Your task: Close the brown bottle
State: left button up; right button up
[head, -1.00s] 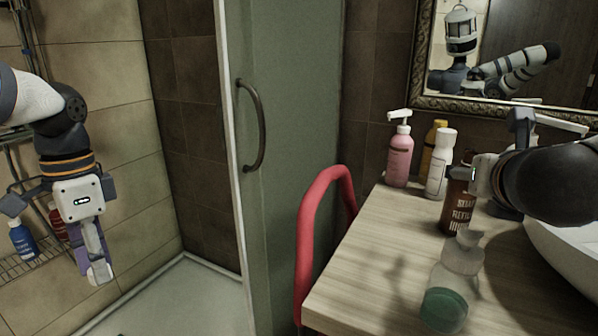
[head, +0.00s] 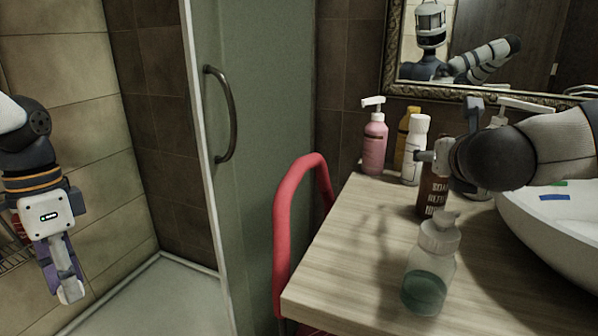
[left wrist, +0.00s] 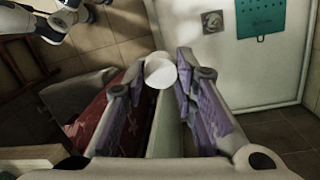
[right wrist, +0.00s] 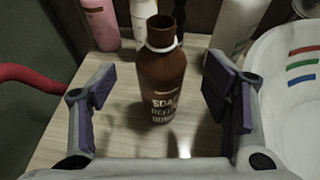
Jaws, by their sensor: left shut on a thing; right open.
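The brown bottle (head: 432,199) stands upright on the wooden counter, and its open neck shows in the right wrist view (right wrist: 161,75) with a pale ring around it. My right gripper (right wrist: 160,78) is open, with one finger to each side of the bottle in that view and clear gaps between. In the head view my right arm partly hides the bottle's top. My left gripper (head: 64,285), far left of the counter, is shut on a white round-ended thing (left wrist: 160,72). I cannot tell for sure whether this is a cap.
A clear bottle with green liquid (head: 429,270) stands in front of the brown bottle. A pink pump bottle (head: 374,145), a white bottle (head: 415,150) and a yellow bottle (head: 404,136) stand behind. A white basin (head: 545,230) is right; a red rail (head: 284,220) and glass door are left.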

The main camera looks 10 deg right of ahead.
pick_arm(q)
jog(key=shift+f+b, duration=0.3)
jog(key=shift+f, duration=0.5)
pick_arm(e)
jog(key=x, duration=0.5)
jog(key=shift+f, duration=0.2)
jog(key=c, duration=1.4)
